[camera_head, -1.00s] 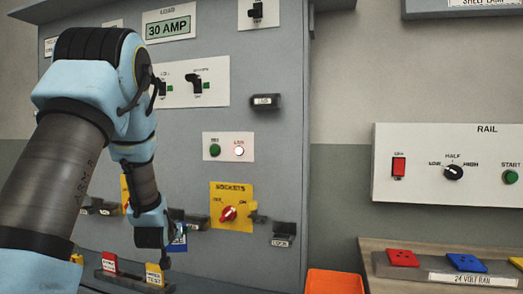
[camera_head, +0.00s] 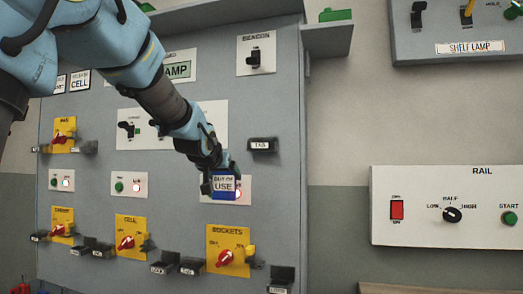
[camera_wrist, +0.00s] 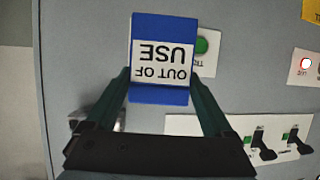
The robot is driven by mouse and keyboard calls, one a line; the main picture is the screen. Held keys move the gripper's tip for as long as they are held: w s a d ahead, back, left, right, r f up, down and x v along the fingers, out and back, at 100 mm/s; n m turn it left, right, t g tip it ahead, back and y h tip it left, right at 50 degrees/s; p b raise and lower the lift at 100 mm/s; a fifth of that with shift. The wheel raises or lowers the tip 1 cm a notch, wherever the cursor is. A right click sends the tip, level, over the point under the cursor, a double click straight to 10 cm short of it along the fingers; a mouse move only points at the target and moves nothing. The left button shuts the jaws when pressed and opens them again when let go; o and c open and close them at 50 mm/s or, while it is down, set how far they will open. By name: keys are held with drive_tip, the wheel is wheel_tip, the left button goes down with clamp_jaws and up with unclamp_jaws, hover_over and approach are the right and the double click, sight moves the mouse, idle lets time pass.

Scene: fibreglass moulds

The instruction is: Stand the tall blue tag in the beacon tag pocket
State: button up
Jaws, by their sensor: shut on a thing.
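My gripper (camera_head: 219,172) is shut on the blue tag (camera_head: 216,195), which has a white OUT OF USE label. The tag is upright in the head view, in front of the panel with the green button and lit lamp. In the wrist view the tag (camera_wrist: 164,90) sits between the two fingers (camera_wrist: 160,88), its text upside down. The dark pocket marked TAG (camera_head: 263,144) is on the cabinet below the BEACON switch (camera_head: 255,60). It is up and right of the tag, clear of it. The pocket's inside is hidden.
Other dark pockets (camera_head: 281,278) and yellow switch plates (camera_head: 228,250) stick out lower on the cabinet (camera_head: 285,100). A ledge (camera_head: 326,38) juts out at its upper right. The RAIL box (camera_head: 450,207) is on the wall to the right.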

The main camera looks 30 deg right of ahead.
drive_tip(key=s+r+m+g+h+p, duration=0.1)
drive_tip(key=s+r, duration=0.6)
drive_tip(key=r, duration=0.2)
drive_tip(key=s+r+m+h+p, duration=0.1)
drive_tip(key=s+r, duration=0.5)
drive_tip(key=r, duration=0.4)
drive_tip(key=w+d+p, duration=0.3)
drive_tip(key=w+d, duration=0.3)
drive_tip(key=w+d+p, duration=0.4)
drive_tip(key=w+d, duration=0.1)
drive_tip(key=w, duration=0.1)
drive_tip(key=shift+w+d+f, duration=0.15)
drive_tip(key=shift+w+d, duration=0.05)
drive_tip(key=shift+d, duration=0.15)
wheel_tip(320, 180, down, 3)
drive_tip(key=shift+d+f+p, duration=0.1)
drive_tip(key=shift+p, duration=0.85)
drive_tip(key=shift+c, duration=0.6)
drive_tip(key=shift+w+f, duration=0.1)
drive_tip(key=shift+f, duration=0.15)
drive_tip(key=shift+f, duration=0.2)
drive_tip(key=o, duration=1.2)
drive_tip(key=shift+c, duration=0.2)
